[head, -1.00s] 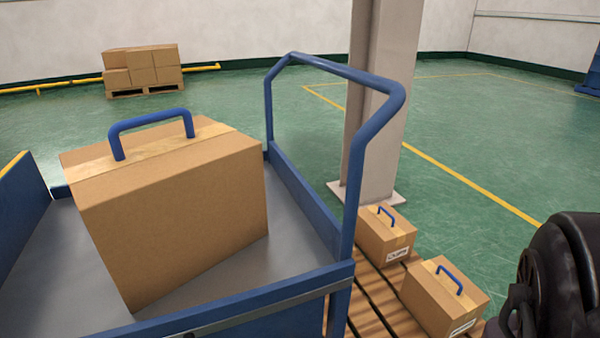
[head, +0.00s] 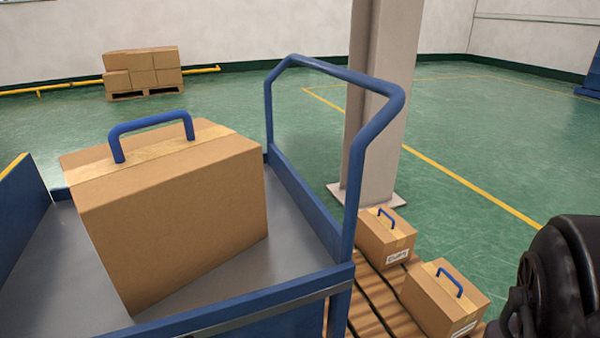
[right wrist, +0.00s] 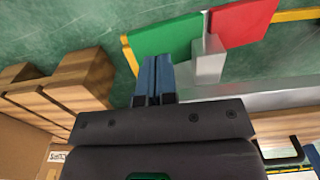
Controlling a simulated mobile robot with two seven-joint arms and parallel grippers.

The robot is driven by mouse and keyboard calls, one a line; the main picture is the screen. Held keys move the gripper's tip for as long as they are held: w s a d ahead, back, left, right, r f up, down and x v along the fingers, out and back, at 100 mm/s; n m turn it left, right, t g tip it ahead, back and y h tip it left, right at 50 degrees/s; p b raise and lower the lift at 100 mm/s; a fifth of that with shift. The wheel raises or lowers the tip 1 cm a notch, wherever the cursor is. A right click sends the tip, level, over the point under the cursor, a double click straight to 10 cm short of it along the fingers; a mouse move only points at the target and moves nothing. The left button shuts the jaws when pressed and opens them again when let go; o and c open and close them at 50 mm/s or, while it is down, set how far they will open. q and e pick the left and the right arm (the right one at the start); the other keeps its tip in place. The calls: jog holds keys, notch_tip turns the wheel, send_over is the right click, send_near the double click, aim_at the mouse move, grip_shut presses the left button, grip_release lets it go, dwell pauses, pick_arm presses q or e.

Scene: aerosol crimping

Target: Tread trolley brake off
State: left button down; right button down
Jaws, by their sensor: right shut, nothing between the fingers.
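The blue trolley (head: 240,307) stands at the left of the head view, with a blue push handle (head: 376,135) at its right end. In the right wrist view a green pedal plate (right wrist: 165,38) and a red pedal plate (right wrist: 243,22) sit side by side on a grey bracket (right wrist: 208,62). My right gripper (right wrist: 151,60) is shut and empty. Its fingertips appear at the lower left edge of the green plate; I cannot tell whether they touch. The head view does not show the pedals. My left gripper is in neither view.
A large carton (head: 185,220) with a blue handle rests on the trolley bed. Two smaller cartons (head: 385,240) (head: 440,300) stand on a wooden pallet (head: 375,308) to its right. A pillar (head: 380,120) rises behind the pallet. The green floor (head: 480,150) beyond is open.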

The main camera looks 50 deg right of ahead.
jog(key=shift+f, duration=1.95)
jog(key=shift+r, duration=0.1)
jog(key=shift+w+r+p, duration=0.15)
jog(key=shift+r+p, duration=0.2)
jog(key=shift+r, duration=0.3)
jog(key=shift+w+r+p, duration=0.1)
jog(key=shift+r+p, duration=0.75)
jog(key=shift+p, duration=0.2)
jog(key=shift+r+p, duration=1.1)
jog(key=shift+r, duration=0.25)
jog(key=shift+r+p, duration=0.9)
jog(key=shift+r, duration=0.25)
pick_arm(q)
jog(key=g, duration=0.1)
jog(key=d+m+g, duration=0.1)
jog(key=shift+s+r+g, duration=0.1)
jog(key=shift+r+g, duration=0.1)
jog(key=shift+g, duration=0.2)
pick_arm(e)
jog(key=shift+s, duration=0.25)
jog(key=shift+f, duration=0.1)
